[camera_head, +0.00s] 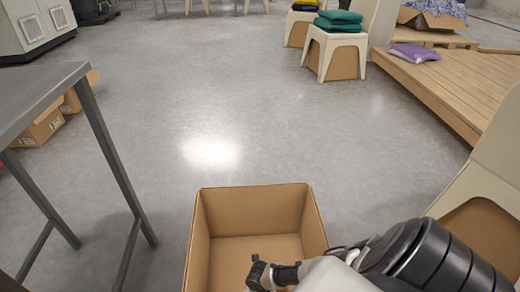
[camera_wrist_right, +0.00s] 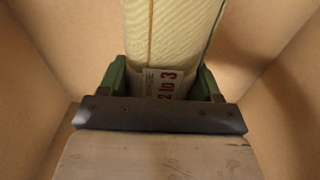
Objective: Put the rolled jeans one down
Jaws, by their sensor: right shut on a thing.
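In the right wrist view, a rolled cream-yellow garment (camera_wrist_right: 165,40) with a label reading "2 to 3" sits between the fingers of my right gripper (camera_wrist_right: 161,85), which is shut on it. Cardboard walls surround it in that view. In the head view, my right arm reaches into an open cardboard box (camera_head: 253,210) at the bottom centre, with my right gripper (camera_head: 262,275) inside or over it. The roll itself cannot be made out in the head view. I cannot tell if the roll touches the box floor. My left gripper is not in view.
A grey metal table (camera_head: 35,100) stands at the left, with cardboard boxes (camera_head: 45,125) behind it. A wooden platform (camera_head: 455,85) with a purple folded garment (camera_head: 415,53) is at the right. A stool (camera_head: 336,58) holds green folded clothes (camera_head: 339,20). The middle floor is clear.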

